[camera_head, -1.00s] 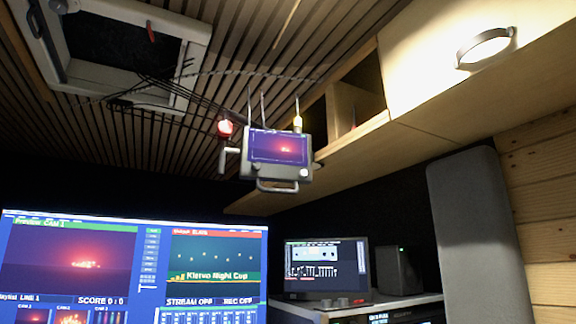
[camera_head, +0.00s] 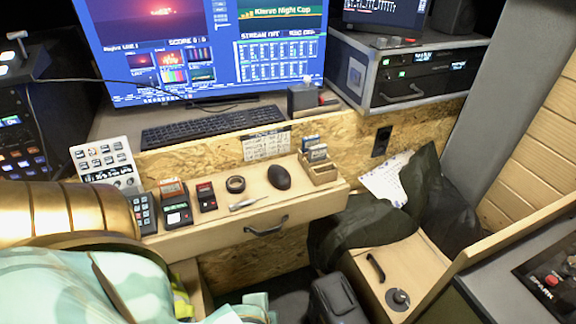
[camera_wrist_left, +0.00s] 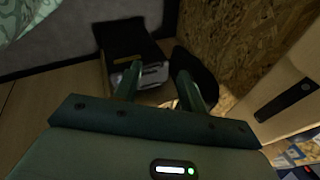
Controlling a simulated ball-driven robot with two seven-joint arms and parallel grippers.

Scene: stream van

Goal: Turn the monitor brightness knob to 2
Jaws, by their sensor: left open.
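Neither gripper shows in the head view.
A keyboard (camera_head: 212,125) lies before the large monitor. A drawer unit (camera_head: 325,195) carries a dark mouse (camera_head: 279,177), a tape roll (camera_head: 235,184) and small devices. A rack case (camera_head: 400,75) stands right. In the wrist view, a dark open box (camera_wrist_left: 118,40) lies beyond the fingers.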

